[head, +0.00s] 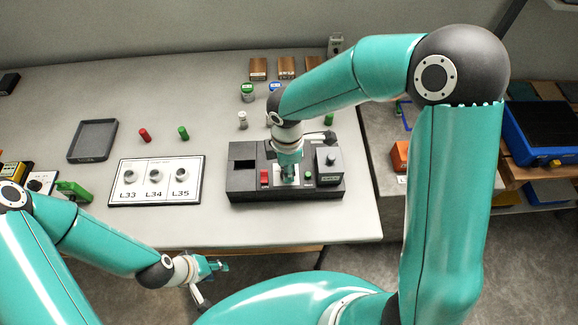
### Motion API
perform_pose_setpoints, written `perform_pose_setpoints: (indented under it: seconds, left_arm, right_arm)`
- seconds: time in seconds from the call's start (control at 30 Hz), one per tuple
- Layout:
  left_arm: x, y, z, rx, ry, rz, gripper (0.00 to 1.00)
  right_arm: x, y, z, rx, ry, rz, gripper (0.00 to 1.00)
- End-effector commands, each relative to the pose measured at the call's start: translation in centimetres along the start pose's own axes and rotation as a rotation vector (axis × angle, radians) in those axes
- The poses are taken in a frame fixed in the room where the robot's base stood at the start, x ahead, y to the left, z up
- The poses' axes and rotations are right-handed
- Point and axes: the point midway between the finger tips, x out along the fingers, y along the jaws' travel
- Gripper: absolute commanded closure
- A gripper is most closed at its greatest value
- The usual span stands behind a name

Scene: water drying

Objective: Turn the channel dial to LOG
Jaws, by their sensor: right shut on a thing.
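A black unit (240,187) stands near the front right of the table. My left gripper (212,280) is open and empty in front of the table edge.
A red switch (264,177) and a green button (308,176) flank my right gripper. A white board (118,190) labelled L33, L34 and L35 lies left of the unit. Behind are a grey tray (93,140), red (145,135) and green (183,133) pieces, and wooden blocks (258,68).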

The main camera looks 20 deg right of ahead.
Motion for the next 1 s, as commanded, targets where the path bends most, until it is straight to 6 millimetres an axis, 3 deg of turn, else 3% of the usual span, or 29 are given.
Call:
perform_pose_setpoints:
  seconds: [0.37,0.4,0.53,0.83,1.0]
  left_arm:
    - [0.0,0.0,0.0,0.000,0.000,0.000,0.60]
    - [0.0,0.0,0.0,0.000,0.000,0.000,0.60]
    - [0.0,0.0,0.0,0.000,0.000,0.000,0.60]
    - [0.0,0.0,0.0,0.000,0.000,0.000,0.60]
    - [-0.1,0.0,0.0,0.000,0.000,0.000,0.60]
  right_arm:
    - [0.0,0.0,-0.2,-0.007,0.003,0.001,1.00]
    - [0.0,0.0,-0.2,-0.007,0.003,0.001,0.71]
    - [0.0,0.0,-0.1,-0.007,0.002,0.000,0.49]
    - [0.0,0.0,-0.1,-0.006,0.000,0.000,0.49]
    - [-1.1,0.1,-0.1,-0.004,0.000,0.002,0.49]
